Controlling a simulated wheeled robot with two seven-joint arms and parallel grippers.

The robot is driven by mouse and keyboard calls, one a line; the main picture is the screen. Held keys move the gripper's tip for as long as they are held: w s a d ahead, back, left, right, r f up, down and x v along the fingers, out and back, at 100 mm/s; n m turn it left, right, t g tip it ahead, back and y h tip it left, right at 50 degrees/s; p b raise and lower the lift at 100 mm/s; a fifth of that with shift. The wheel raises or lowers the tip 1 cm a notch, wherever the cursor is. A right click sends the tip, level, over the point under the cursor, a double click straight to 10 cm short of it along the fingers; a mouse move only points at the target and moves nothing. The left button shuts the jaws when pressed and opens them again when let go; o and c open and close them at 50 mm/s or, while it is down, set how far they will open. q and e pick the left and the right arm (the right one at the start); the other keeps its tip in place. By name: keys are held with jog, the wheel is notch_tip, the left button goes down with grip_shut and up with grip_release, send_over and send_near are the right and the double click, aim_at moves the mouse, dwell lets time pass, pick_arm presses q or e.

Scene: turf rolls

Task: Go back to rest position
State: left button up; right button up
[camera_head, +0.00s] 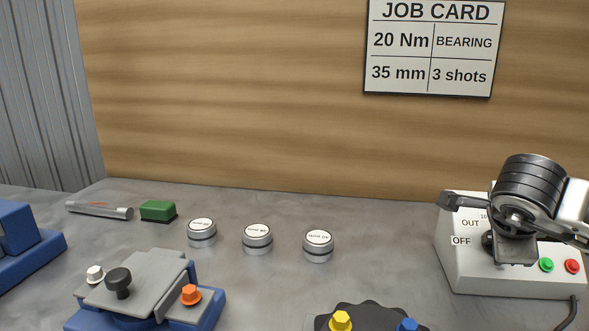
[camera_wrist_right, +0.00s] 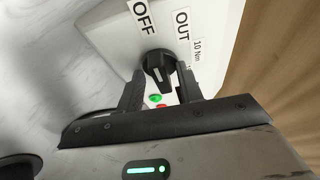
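My right gripper (camera_head: 485,226) is at the front of the white control box (camera_head: 455,272) at the right of the head view. The box carries a black knob (camera_head: 488,241) with OFF and OUT labels. In the right wrist view the knob (camera_wrist_right: 158,70) sits just beyond and between the two spread fingers of my right gripper (camera_wrist_right: 160,88), with gaps at its sides. The knob's pointer direction is hard to tell. My left gripper is not in view.
Green (camera_head: 546,265) and red (camera_head: 572,266) buttons sit on the box. Several silver weights (camera_head: 257,240), a green block (camera_head: 158,210) and a blue-grey fixture (camera_head: 135,285) stand on the grey bench. A dark wheel (camera_head: 373,318) is at the front. A job card (camera_head: 432,50) hangs behind.

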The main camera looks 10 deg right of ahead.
jog(key=m, duration=0.2)
jog(key=m+g+p, duration=0.1)
jog(key=m, duration=0.1)
jog(key=shift+w+r+y, duration=0.1)
jog(key=shift+r+y, duration=0.2)
jog(key=shift+r, duration=0.1)
jog(key=shift+f+m+g+y+p, duration=0.1)
jog(key=shift+m+g+y+p, duration=0.3)
jog(key=shift+m, duration=1)
